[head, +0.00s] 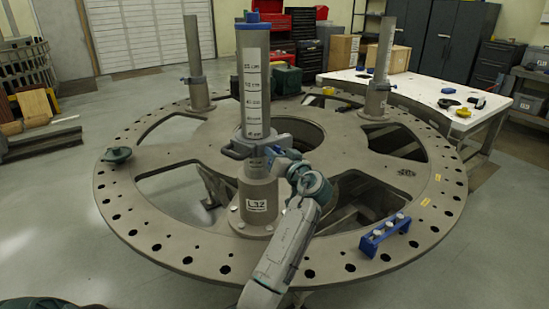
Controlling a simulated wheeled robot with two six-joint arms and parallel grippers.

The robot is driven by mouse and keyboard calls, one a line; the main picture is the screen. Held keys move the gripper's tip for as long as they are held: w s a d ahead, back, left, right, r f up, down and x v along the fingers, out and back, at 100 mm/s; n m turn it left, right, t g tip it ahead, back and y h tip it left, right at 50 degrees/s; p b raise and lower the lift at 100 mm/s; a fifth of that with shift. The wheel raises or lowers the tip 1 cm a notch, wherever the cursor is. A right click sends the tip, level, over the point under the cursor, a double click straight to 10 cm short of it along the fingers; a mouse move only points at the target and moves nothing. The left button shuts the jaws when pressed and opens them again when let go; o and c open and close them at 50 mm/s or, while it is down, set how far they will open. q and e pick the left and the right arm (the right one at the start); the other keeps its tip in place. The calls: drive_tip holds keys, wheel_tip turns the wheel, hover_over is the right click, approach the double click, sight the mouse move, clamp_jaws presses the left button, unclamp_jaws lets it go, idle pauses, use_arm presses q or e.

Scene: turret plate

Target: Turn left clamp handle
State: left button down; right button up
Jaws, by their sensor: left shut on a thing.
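The near post (255,80) stands upright on the turret plate (140,222), with a centimetre scale on its side and a blue cap. My left gripper (277,158) is at the right front of this clamp, shut on the clamp handle. The gripper and wrist hide most of the handle, so its exact angle is hard to tell. My right gripper is not in view.
Two more posts with clamps stand at the back left (194,60) and back right (380,70) of the plate. A blue rack (385,234) sits at the plate's right front. A green knob-like part (117,155) lies at the left rim. A white table (425,92) stands behind right.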

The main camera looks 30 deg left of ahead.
use_arm(q)
drive_tip(key=m, duration=0.3)
drive_tip(key=shift+w+f, duration=0.1)
drive_tip(key=m, duration=0.3)
drive_tip(key=shift+d+m, duration=0.1)
drive_tip(key=shift+m, duration=0.2)
drive_tip(key=m+p, duration=0.1)
drive_tip(key=m, duration=0.2)
drive_tip(key=shift+w+p, duration=0.1)
drive_tip(key=shift+p, duration=0.3)
drive_tip(key=shift+f+m+p, duration=0.15)
drive_tip(key=shift+m+p, duration=0.65)
drive_tip(key=shift+m, duration=1.1)
drive_tip(key=c, duration=1.4)
unclamp_jaws()
drive_tip(key=shift+o, duration=0.2)
